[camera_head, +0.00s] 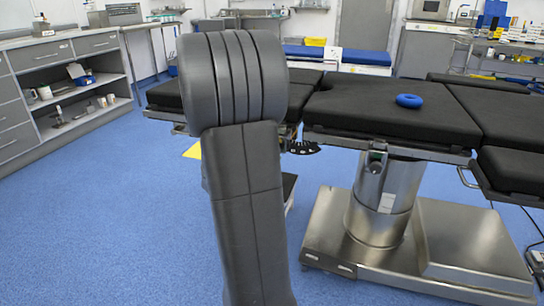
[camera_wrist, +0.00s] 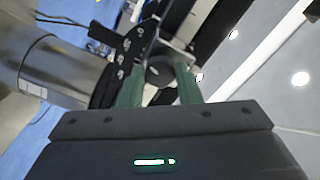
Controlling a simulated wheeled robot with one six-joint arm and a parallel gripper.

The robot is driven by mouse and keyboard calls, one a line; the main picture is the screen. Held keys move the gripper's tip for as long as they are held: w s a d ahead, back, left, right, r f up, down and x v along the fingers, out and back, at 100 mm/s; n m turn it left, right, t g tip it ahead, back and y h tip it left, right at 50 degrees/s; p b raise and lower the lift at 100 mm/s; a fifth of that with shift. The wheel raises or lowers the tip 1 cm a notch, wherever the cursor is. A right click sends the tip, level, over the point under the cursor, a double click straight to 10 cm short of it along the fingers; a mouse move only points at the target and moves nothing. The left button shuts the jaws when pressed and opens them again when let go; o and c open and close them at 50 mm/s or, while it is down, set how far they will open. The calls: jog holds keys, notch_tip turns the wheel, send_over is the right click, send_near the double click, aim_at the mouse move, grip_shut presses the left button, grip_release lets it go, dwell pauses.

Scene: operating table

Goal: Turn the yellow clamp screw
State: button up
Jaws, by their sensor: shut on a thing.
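My gripper (camera_wrist: 160,76) shows in the wrist view with two green fingers, one on each side of a dark round knob (camera_wrist: 160,70). The fingers are shut on this knob, which sits by a black clamp plate (camera_wrist: 122,58) with several bright bolts. No yellow shows on the knob from this angle, so I cannot tell its colour. In the head view my own arm hides the gripper and the knob. A black toothed clamp part (camera_head: 303,147) shows just right of my arm, at the table's edge.
The operating table (camera_head: 385,118) has black pads, a blue ring (camera_head: 409,100) on top and a steel column (camera_head: 383,205) on a wide base. A yellow patch (camera_head: 193,150) shows left of my arm. Shelves (camera_head: 75,105) stand at the left; blue floor between is clear.

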jog(key=shift+f+m, duration=0.1)
jog(key=shift+m, duration=0.3)
jog(key=o, duration=1)
jog(key=shift+c, duration=0.2)
jog(key=p+v, duration=0.2)
jog(key=v, duration=1.2)
jog(key=shift+p, duration=0.3)
jog(key=shift+w, duration=0.2)
jog(key=b+x, duration=0.2)
jog(key=x, duration=1.1)
jog(key=shift+w+d+b, duration=0.15)
jog(key=shift+w+b, duration=0.15)
